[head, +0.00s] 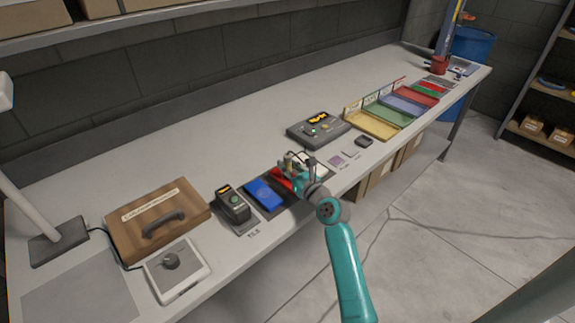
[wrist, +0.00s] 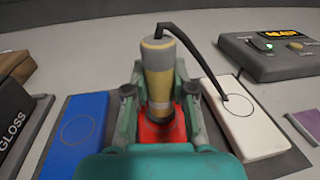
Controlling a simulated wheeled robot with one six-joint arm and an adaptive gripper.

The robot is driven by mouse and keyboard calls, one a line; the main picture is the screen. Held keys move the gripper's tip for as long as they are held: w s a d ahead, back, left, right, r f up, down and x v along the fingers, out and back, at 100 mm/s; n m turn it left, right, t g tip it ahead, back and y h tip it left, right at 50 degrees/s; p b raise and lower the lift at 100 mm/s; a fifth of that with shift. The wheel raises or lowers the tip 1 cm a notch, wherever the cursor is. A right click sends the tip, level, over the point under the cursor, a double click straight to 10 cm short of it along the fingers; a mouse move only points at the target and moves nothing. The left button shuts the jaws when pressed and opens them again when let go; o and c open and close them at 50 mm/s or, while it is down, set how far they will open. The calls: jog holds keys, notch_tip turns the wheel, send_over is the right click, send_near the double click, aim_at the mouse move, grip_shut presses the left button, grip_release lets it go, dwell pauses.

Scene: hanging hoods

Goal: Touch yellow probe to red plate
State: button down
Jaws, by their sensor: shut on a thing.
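The yellow probe (wrist: 159,85) stands roughly upright between the fingers of my gripper (wrist: 160,100) in the wrist view, with a grey top cap and a black cable. My gripper is shut on it. The red plate (wrist: 154,133) lies directly below and behind the probe, partly hidden by the fingers. In the head view my gripper (head: 294,166) is over the red plate (head: 281,178). The probe's lower end is hidden, so I cannot tell whether it touches the plate.
A blue plate (wrist: 78,130) lies left of the red one and a white plate (wrist: 241,117) right. A black gloss meter (head: 232,205) stands at the left. A grey meter box (head: 318,129) is behind. Coloured trays (head: 372,125) stand farther right. A wooden box (head: 157,217) is far left.

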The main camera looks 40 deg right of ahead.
aim_at(288, 155)
jog(key=shift+f, duration=0.45)
dwell(0.7)
jog(key=shift+r, duration=3.55)
